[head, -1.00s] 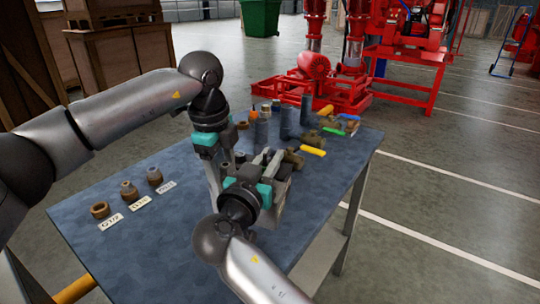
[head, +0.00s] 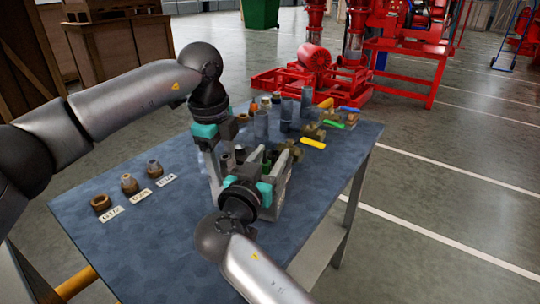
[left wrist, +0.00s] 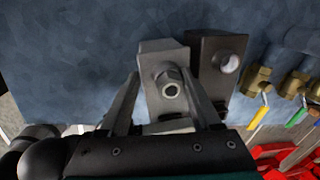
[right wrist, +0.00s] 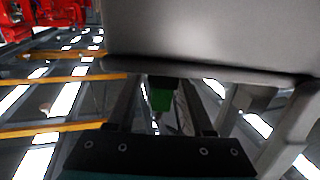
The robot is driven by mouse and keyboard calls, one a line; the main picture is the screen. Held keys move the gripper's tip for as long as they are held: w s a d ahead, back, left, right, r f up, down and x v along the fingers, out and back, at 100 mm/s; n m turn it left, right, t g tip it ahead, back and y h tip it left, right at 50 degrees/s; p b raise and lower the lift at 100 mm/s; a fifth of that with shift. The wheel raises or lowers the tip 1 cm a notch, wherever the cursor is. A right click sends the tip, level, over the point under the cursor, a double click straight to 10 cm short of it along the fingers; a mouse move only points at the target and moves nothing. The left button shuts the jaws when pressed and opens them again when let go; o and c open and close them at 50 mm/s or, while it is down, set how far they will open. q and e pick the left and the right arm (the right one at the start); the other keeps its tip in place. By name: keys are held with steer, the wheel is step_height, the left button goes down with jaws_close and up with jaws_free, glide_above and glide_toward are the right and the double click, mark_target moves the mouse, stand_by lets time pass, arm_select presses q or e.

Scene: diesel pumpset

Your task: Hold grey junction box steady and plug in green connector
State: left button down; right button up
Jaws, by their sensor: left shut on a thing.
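The light grey junction box (left wrist: 160,58) shows in the left wrist view, with a round hex fitting on its face. My left gripper (left wrist: 166,108) is shut on this box, one finger on each side. It also shows in the head view (head: 213,165), over the table. The green connector (right wrist: 161,100) shows in the right wrist view under a dark part, below a large grey surface. My right gripper (right wrist: 160,100) has its fingers apart on either side of the connector, with visible gaps. In the head view my right gripper (head: 271,163) is close to the left one.
A dark box (left wrist: 216,70) stands right beside the grey box. Brass valves with coloured handles (head: 313,143) and grey cylinders (head: 261,124) stand at the table's back right. Several labelled fittings (head: 129,184) stand at the left. The blue tabletop (head: 150,245) is bare at the front left.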

arm_select(q)
steer(key=shift+s+f, duration=0.1)
steer(key=shift+f, duration=0.2)
